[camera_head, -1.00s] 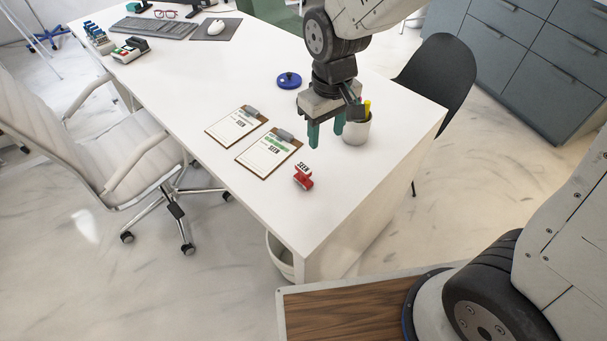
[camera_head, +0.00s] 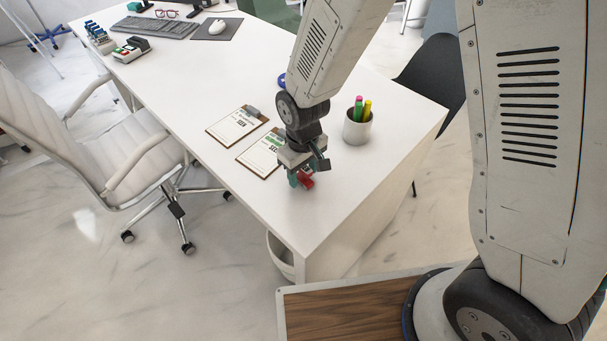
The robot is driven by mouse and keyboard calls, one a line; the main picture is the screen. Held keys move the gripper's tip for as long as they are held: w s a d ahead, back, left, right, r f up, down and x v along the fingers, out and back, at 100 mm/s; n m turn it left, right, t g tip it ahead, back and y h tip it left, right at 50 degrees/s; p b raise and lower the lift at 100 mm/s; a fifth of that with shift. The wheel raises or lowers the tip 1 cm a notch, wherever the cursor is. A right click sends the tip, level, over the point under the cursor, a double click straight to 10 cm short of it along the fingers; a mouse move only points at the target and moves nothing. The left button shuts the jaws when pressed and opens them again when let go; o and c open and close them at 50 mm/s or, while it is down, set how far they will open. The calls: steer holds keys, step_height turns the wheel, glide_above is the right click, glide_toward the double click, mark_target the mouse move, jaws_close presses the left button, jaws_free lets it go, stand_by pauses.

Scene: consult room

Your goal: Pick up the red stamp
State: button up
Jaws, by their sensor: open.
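The red stamp (camera_head: 307,181) is on the white desk near its front end, partly hidden by my gripper. My gripper (camera_head: 299,181) is low over the desk, right at the stamp, with its green fingers pointing down. One finger shows on the left side of the stamp; the other is mostly hidden. The jaws are open, and I cannot tell whether a finger touches the stamp.
Two clipboards, the left one (camera_head: 236,126) and the right one (camera_head: 259,151), lie left of my gripper. A cup (camera_head: 357,127) with markers stands to the right. A blue round object (camera_head: 281,79) is partly hidden behind my arm. The desk (camera_head: 340,205) is bare around the stamp.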

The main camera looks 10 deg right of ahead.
steer(key=c, duration=1.1)
steer(key=shift+o, duration=0.2)
jaws_close()
